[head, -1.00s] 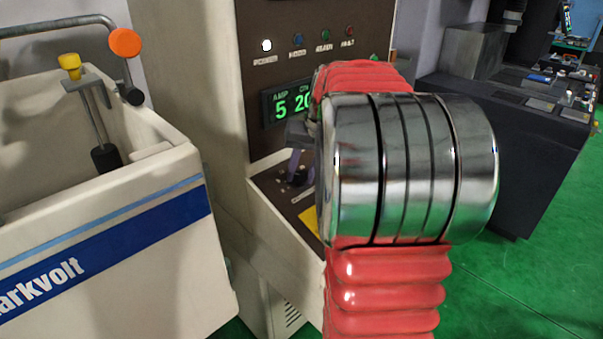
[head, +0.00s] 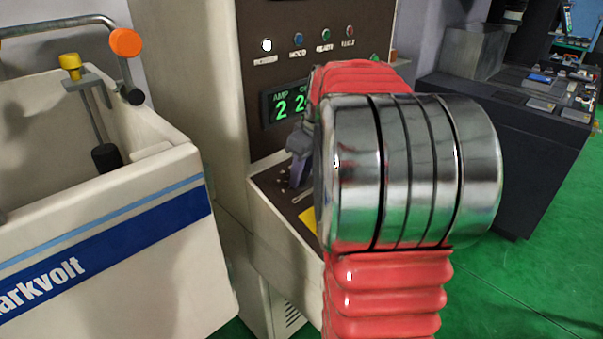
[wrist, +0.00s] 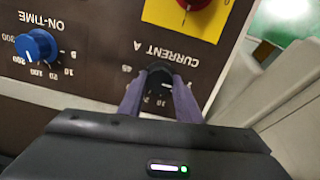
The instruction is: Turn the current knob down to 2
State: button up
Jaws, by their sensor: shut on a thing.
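The black current knob (wrist: 159,71) shows in the wrist view, under the upside-down label "CURRENT A". My gripper (wrist: 158,82) has its two purple-grey fingers on either side of it, shut on it. Part of the dial's scale is hidden by the gripper. In the head view my gripper (head: 297,168) is partly seen at the sloping brown panel, and my arm hides the knob. The green display (head: 287,104) reads 2 under AMP; the value beside it is partly hidden.
A blue on-time knob (wrist: 37,46) is left of the current knob in the wrist view. A red switch on a yellow plate (wrist: 187,14) is above it. A white tank (head: 100,220) stands left in the head view. A dark bench (head: 500,130) is at the right.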

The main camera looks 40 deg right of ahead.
jog(key=shift+o, duration=0.2)
jog(key=shift+s+f+n, duration=0.1)
jog(key=shift+f+n, duration=0.2)
jog(key=o, duration=1)
jog(key=shift+o, duration=0.2)
jog(key=shift+r, duration=0.15)
jog(key=shift+r, duration=0.5)
jog(key=v, duration=1.2)
jog(key=shift+s+r, duration=0.2)
jog(key=shift+r, duration=0.1)
jog(key=shift+s, duration=0.15)
